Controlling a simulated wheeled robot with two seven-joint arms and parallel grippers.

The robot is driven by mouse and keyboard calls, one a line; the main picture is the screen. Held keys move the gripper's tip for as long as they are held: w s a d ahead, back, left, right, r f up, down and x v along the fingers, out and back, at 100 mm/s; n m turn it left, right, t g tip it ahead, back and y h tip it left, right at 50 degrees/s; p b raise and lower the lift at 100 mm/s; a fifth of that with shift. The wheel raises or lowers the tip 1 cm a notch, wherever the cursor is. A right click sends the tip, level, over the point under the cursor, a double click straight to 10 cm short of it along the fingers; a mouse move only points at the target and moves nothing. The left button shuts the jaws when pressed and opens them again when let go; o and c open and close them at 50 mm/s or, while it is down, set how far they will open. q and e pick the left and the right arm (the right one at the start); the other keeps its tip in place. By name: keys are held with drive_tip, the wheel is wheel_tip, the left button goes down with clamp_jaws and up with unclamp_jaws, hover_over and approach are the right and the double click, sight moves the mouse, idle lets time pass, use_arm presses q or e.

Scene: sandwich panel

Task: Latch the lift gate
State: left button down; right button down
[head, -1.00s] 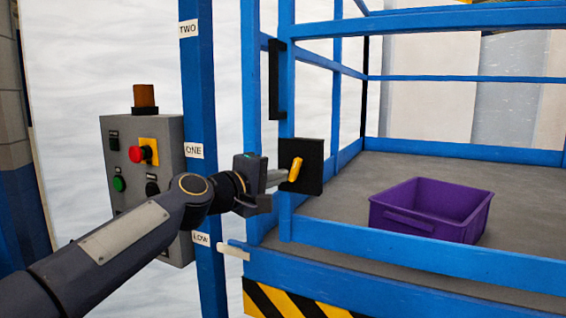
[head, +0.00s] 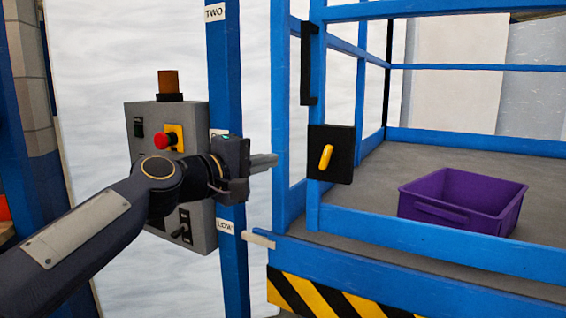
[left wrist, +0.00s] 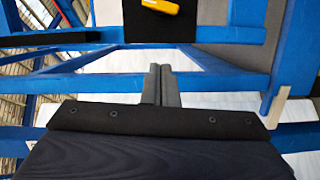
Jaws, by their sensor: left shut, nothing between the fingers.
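The blue lift gate (head: 314,95) stands at the left front of the lift platform. Its black latch plate (head: 342,166) carries a yellow latch handle (head: 326,157), tilted slightly from upright in the head view. The handle also shows at the top of the left wrist view (left wrist: 160,6). A black vertical grip bar (head: 306,65) is on the gate above the plate. My left gripper (head: 264,161) is shut and empty, to the left of the latch plate and apart from it. In the left wrist view its two fingers (left wrist: 161,85) lie together. My right gripper is not in view.
A purple crate (head: 462,200) sits on the grey platform floor. A grey control box (head: 142,122) with a red button and an orange beacon stands behind my left arm, beside a blue post (head: 226,80) with level labels. Striped edging (head: 330,298) runs below the platform.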

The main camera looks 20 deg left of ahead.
use_arm(q)
drive_tip(key=shift+v, duration=1.25)
drive_tip(key=shift+a, duration=0.1)
drive_tip(key=s+d+f+m+g+y, duration=0.1)
drive_tip(key=s+f+m+g, duration=0.2)
drive_tip(key=s+f, duration=0.75)
drive_tip(key=s+d+f+m+g+y, duration=0.1)
drive_tip(key=s+f+m+g, duration=0.45)
drive_tip(key=f, duration=0.85)
drive_tip(key=s+f+m+g+y, duration=0.2)
drive_tip(key=s+f, duration=0.8)
drive_tip(key=f, duration=0.2)
wheel_tip(320, 180, up, 15)
drive_tip(key=p, duration=1.5)
drive_tip(key=shift+s+d+r+p, duration=0.2)
drive_tip(key=shift+p, duration=0.2)
